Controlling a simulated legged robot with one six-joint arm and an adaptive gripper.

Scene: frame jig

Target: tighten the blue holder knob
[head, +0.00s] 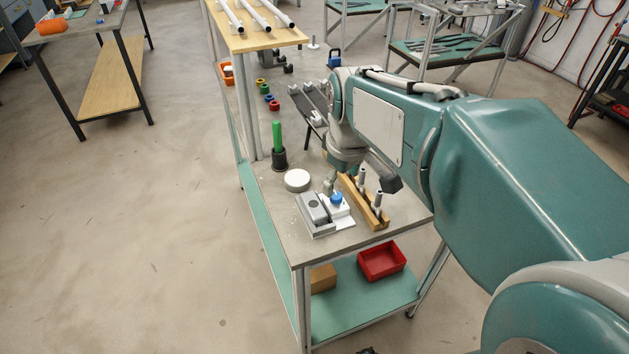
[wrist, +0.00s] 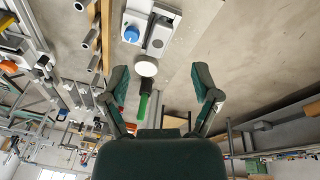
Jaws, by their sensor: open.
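The blue holder knob (head: 337,198) sits on a white and grey holder (head: 315,210) near the front of the workbench. The knob also shows in the wrist view (wrist: 131,34), up and left of my fingertips, on the holder's white base (wrist: 158,14). My gripper (wrist: 160,78) is open, with its two dark green fingers spread wide and nothing held between them. It is apart from the knob. In the head view my arm reaches in from the right above the bench, and I cannot make out the fingers clearly there.
A wooden block (head: 362,203) with upright metal pegs stands close right of the holder. A white disc (head: 297,180) and a green-handled tool (head: 277,135) in a black cup (head: 279,158) stand behind it. A red bin (head: 381,262) is on the lower shelf.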

